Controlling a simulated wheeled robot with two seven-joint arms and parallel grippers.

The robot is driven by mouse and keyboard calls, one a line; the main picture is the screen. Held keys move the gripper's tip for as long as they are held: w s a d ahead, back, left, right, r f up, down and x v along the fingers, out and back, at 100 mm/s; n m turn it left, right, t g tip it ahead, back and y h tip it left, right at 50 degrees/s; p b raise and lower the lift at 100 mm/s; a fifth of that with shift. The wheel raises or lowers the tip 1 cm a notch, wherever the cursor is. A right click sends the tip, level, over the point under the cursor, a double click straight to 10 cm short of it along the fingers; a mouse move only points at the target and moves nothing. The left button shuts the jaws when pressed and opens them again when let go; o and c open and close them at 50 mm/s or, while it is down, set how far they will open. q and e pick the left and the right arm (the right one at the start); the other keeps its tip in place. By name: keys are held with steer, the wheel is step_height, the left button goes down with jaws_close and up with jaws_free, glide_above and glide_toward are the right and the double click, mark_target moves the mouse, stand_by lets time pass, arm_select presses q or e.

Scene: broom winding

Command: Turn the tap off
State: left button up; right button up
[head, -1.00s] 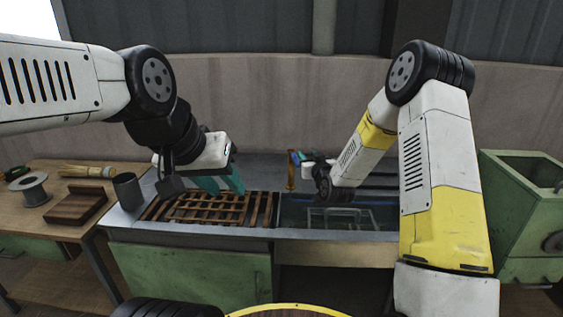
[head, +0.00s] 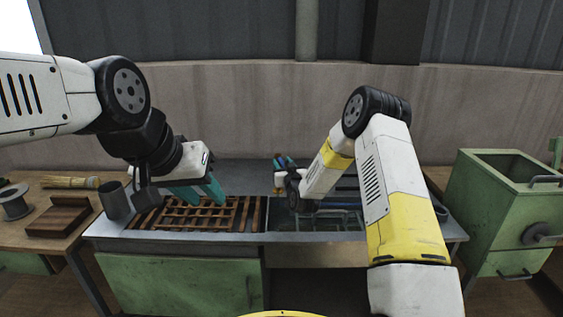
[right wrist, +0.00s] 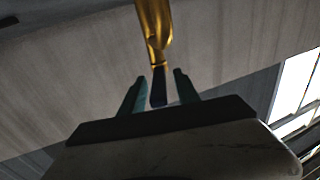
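The brass tap (right wrist: 153,25) comes down from the top of the right wrist view and ends in a dark lever-like piece (right wrist: 158,85). My right gripper (right wrist: 156,82) is open, its teal fingers on either side of that dark piece with gaps visible. In the head view my right gripper (head: 284,162) is at the back of the sink and hides most of the tap. I cannot see whether water runs. My left gripper (head: 195,196) is open and empty, its teal fingers apart above the wooden rack (head: 235,212).
The sink basin (head: 320,222) is below my right arm. A dark cup (head: 116,202) stands left of the rack. A wooden table at left holds a brush (head: 70,182), a wooden block (head: 60,217) and a spool (head: 14,203). A green bin (head: 500,205) stands at right.

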steer(key=shift+x, duration=0.8)
jaws_close()
stand_by(0.9)
